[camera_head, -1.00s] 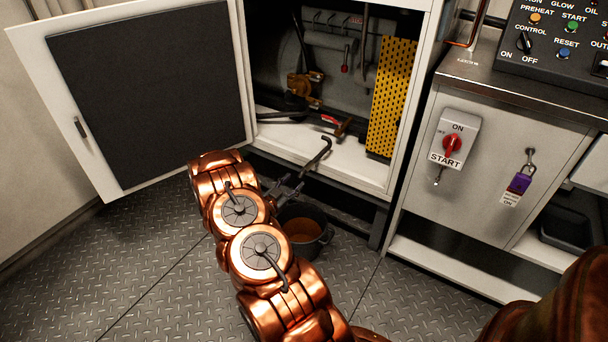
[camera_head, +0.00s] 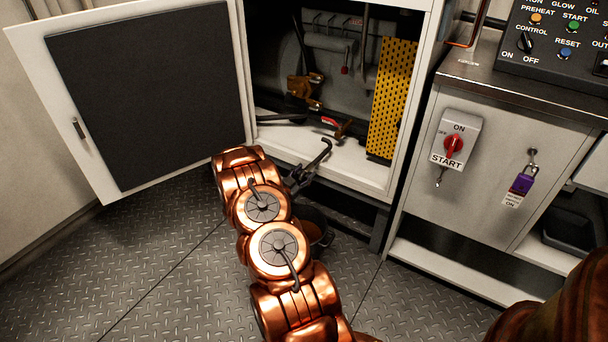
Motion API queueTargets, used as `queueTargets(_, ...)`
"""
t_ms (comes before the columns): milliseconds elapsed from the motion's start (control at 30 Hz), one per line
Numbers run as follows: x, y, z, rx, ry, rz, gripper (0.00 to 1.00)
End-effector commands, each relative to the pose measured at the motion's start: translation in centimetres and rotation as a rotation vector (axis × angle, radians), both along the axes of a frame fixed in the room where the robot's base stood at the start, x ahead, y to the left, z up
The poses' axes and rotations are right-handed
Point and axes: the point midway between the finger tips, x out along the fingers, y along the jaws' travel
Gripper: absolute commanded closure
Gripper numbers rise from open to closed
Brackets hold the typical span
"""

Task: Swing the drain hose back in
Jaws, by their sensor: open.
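The drain hose (camera_head: 321,157) is a thin dark curved piece with a hooked upper end. It sticks out over the front edge of the open cabinet (camera_head: 355,174), above the floor. My gripper (camera_head: 300,178) is open at the hose's lower end, partly hidden by my copper arm. I cannot tell whether the fingers touch the hose or stand around it. A dark bucket (camera_head: 318,228) with brownish contents is on the floor below, largely hidden behind my arm.
The cabinet door (camera_head: 150,95) stands wide open at the left. Tools, a red-handled one (camera_head: 333,123) among them, lie inside near a yellow perforated panel (camera_head: 392,95). A switch cabinet (camera_head: 490,175) stands at the right. The floor at the left is clear.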

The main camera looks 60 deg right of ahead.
Motion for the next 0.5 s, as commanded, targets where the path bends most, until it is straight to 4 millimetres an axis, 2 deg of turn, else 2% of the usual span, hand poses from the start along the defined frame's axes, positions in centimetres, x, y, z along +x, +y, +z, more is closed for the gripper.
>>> queueTargets(67, 0.0, 0.01, 0.0, 0.0, 0.0, 0.0, 0.5)
queueTargets(500, 0.01, 0.04, -0.02, 0.001, 0.0, 0.0, 0.95)
